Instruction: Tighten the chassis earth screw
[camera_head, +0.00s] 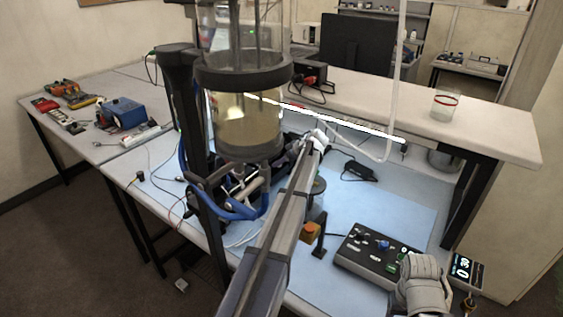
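No chassis earth screw can be made out; it is too small or hidden. The sealed cylinder (247,122) stands upright in the middle, clear-walled with dark collars and yellowish liquid inside. My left arm crosses the middle of the view, and my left gripper (316,141) is small and pale at its far end, just right of the cylinder's base. Whether its fingers are open or shut does not show. My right arm's end shows as a grey-white part at the bottom right, beside the control box; its fingertips cannot be made out.
A black control box (365,262) with knobs lies on the blue mat (400,210), near a lit display (462,268). Blue hoses (235,209) and cables crowd the cylinder's base. A glass beaker (444,105) stands on the raised shelf. The mat's right part is mostly clear.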

